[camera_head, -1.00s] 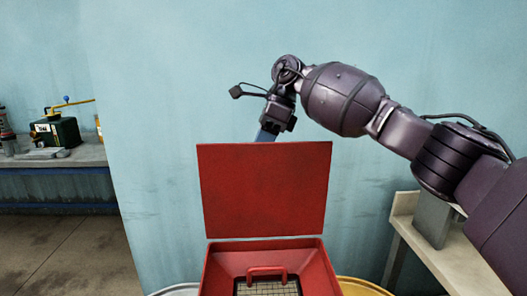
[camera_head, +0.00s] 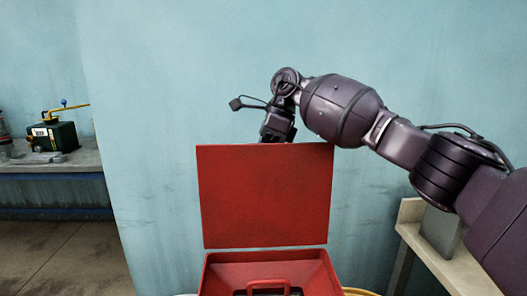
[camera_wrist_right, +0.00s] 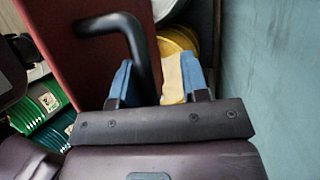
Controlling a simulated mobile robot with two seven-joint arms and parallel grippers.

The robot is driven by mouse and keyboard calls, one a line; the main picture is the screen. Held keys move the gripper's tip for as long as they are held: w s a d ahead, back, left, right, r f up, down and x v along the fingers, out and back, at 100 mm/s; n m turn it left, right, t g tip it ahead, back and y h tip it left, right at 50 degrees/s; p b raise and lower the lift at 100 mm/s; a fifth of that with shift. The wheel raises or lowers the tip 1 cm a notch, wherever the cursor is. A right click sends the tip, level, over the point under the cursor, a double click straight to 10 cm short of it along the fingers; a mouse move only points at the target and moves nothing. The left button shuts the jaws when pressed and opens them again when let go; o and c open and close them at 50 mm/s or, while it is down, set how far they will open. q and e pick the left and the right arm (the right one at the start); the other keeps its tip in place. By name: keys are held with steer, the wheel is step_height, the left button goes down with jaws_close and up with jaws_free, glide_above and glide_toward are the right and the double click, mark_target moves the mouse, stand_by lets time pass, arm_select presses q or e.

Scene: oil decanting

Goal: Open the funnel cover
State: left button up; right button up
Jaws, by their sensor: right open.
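The red funnel cover (camera_head: 265,195) stands raised, upright behind the red funnel box (camera_head: 315,272), whose mouth is open. A red inner handle (camera_head: 268,284) shows inside the box. My right arm reaches over from the right, and its wrist is at the cover's top edge; the fingers are hidden behind the cover. In the right wrist view my right gripper (camera_wrist_right: 158,62) is open, with blue fingers apart. A black bent handle (camera_wrist_right: 135,40) on the cover's back (camera_wrist_right: 75,50) passes by the left finger; I cannot tell whether they touch. My left gripper is not in view.
A blue wall (camera_head: 400,60) stands close behind. Yellow drum lids (camera_wrist_right: 178,40) lie below the gripper. A bench (camera_head: 455,262) is at right. A table (camera_head: 70,165) at far left holds a dark green box (camera_head: 55,135). Green objects (camera_wrist_right: 40,105) show in the wrist view.

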steer(key=shift+s+r, duration=0.25)
steer(key=shift+r, duration=0.4)
steer(key=v, duration=1)
steer(key=shift+d+r+b, duration=0.2)
steer(key=shift+d+b, duration=0.05)
steer(key=shift+b, duration=0.2)
